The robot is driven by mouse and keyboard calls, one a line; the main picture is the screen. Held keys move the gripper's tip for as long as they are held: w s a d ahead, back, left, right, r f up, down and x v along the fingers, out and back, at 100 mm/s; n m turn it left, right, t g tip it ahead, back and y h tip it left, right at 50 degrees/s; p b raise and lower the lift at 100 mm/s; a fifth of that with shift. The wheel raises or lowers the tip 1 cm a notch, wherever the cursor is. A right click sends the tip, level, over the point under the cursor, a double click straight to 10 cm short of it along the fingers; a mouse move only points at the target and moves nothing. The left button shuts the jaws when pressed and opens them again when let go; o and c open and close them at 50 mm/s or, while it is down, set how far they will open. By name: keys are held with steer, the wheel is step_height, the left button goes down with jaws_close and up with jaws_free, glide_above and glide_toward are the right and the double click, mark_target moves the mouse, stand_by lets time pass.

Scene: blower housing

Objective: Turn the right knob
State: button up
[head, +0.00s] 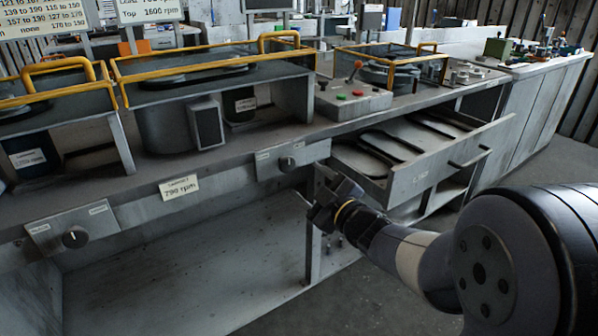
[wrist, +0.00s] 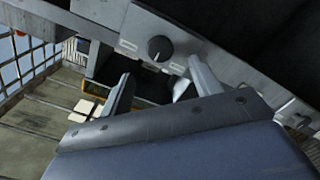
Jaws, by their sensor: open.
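The right knob (head: 287,164) is a dark round knob on a grey plate with small labels, on the front edge of the bench. In the wrist view the knob (wrist: 160,48) shows beyond and between the two fingers. My gripper (head: 323,206) is below and to the right of the knob in the head view, apart from it. In the wrist view my gripper (wrist: 159,82) has its fingers spread with nothing between them. A second, left knob (head: 75,237) sits on a similar plate at the lower left.
An open drawer (head: 399,184) with flat dark parts juts out right of the knob, close to my arm. A label reading 790 rpm (head: 180,187) hangs between the knobs. A grey control box (head: 352,98) stands on the bench above. Open space lies under the bench.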

mark_target(289, 166)
steer(key=v, duration=0.2)
steer(key=shift+s+d, duration=0.2)
steer(key=shift+s, duration=0.05)
steer(key=b+x, duration=0.1)
steer(key=x, duration=0.8)
steer(key=shift+w+a, duration=0.55)
steer(key=shift+w, duration=0.2)
steer(key=shift+s+d, duration=0.1)
